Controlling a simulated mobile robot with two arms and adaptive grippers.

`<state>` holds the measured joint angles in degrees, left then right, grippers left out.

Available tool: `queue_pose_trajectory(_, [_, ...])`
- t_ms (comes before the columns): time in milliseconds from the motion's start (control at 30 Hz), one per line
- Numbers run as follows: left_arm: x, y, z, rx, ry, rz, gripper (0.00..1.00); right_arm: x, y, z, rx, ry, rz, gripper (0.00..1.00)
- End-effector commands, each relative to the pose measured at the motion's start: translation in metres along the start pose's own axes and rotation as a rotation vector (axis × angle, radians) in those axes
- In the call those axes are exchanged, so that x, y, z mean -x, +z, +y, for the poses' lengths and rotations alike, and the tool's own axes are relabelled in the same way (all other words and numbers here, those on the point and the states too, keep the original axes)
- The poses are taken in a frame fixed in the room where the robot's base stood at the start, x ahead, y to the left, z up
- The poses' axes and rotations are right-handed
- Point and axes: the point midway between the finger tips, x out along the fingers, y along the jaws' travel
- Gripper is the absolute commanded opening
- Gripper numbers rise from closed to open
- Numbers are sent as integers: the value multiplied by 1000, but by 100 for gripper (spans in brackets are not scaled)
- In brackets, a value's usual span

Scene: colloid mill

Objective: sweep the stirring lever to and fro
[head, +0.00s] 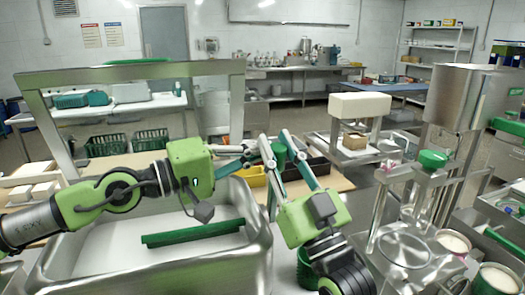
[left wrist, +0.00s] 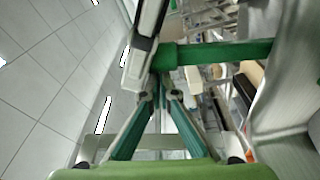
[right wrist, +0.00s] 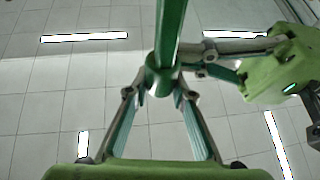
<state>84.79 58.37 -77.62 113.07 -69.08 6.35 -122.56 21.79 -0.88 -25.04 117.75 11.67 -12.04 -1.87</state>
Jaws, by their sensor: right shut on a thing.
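The stirring lever shows as a green upright handle (head: 279,153) in the head view. My right gripper (head: 274,142) is shut on it, with one finger on each side. In the right wrist view the green rod (right wrist: 170,30) runs up from between the fingertips (right wrist: 160,82). My left gripper (head: 250,152) is beside the lever, its fingers close together and nothing clearly between them. In the left wrist view the green bar (left wrist: 220,54) crosses just beyond the left fingertips (left wrist: 160,88); I cannot tell whether they touch it. The lever's lower part is hidden.
A large steel basin (head: 262,235) stands in front, with a green bar (head: 195,233) inside. A metal frame (head: 130,70) rises behind it. Yellow and black bins (head: 252,178) are behind the grippers. The steel mill (head: 455,100) with its hopper stands at right, near white-filled pots (head: 497,279).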

Motion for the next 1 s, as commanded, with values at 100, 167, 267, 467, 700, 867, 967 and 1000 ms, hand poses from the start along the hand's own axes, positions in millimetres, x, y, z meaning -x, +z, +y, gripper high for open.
queue_pose_trajectory(100, [0, 16, 1, -21, 2, -21, 0, 0, 3, 2, -1, 3, -7, 0])
queue_pose_trajectory(167, [0, 18, 1, -25, 2, -24, 0, -1, 3, 2, -1, 4, -8, 0])
queue_pose_trajectory(267, [0, 20, 0, -27, 1, -26, 0, -1, 4, 3, 1, 5, -10, 0])
queue_pose_trajectory(467, [0, 21, 0, -26, 0, -29, 0, -1, 4, 5, 3, 8, -12, 25])
queue_pose_trajectory(700, [0, 19, 2, -27, 7, -24, 0, -1, 6, 2, 1, 3, -14, 40])
queue_pose_trajectory(867, [0, 17, 4, -29, 11, -20, 0, 1, 6, 1, 0, 1, -16, 40])
queue_pose_trajectory(967, [0, 16, 6, -30, 14, -17, 0, 7, 7, 1, 0, 2, -18, 40])
queue_pose_trajectory(1000, [1, 16, 6, -30, 15, -16, 0, 11, 8, 1, 0, 2, -20, 40])
